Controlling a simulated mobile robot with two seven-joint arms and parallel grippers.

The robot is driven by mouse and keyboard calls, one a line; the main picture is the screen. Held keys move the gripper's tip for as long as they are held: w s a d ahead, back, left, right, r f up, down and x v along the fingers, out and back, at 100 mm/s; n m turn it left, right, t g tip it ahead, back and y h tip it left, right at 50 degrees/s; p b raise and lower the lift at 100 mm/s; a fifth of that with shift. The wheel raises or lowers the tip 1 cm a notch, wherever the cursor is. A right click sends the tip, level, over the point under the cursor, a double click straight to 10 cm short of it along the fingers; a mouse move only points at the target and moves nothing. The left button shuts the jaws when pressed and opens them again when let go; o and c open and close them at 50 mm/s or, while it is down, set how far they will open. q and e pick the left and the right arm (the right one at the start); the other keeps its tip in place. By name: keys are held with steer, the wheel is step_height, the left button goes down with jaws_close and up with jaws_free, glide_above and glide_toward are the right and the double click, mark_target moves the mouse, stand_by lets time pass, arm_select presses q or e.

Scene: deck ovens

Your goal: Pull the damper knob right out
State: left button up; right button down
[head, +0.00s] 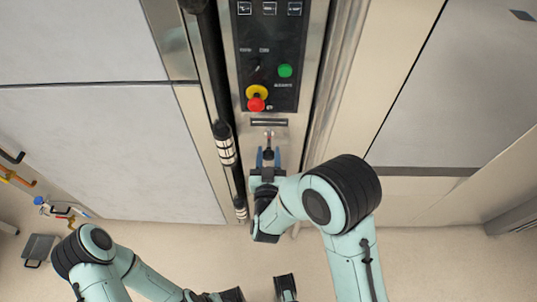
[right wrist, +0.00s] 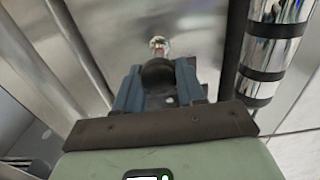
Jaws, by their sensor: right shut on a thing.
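The damper knob is a dark ball on a short bright metal stem, set in the steel front below the control panel. It shows clearly in the right wrist view (right wrist: 158,74), with the stem (right wrist: 158,45) running from it to the steel face. My right gripper (right wrist: 158,88) is shut on the knob, one blue finger on each side. In the head view my right gripper (head: 268,158) is just below the panel, and the knob is mostly hidden between the fingers. My left arm comes in at the lower left; its hand is partly cut off at the bottom edge, and its fingers cannot be made out.
The control panel (head: 269,60) with a red emergency button (head: 256,104) and a green button (head: 285,71) is just above the knob. A dark vertical bar with chrome bands (head: 224,143) stands close left of my right gripper. Open floor lies below.

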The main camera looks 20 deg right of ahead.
steer(key=c, duration=0.7)
jaws_free()
steer(key=shift+s, duration=0.1)
arm_select(q)
steer(key=w+r+p, duration=0.4)
steer(key=r+p, duration=0.5)
steer(key=r, duration=0.1)
steer(key=shift+r, duration=0.2)
arm_select(e)
steer(key=v, duration=1.3)
steer(key=shift+s, duration=0.1)
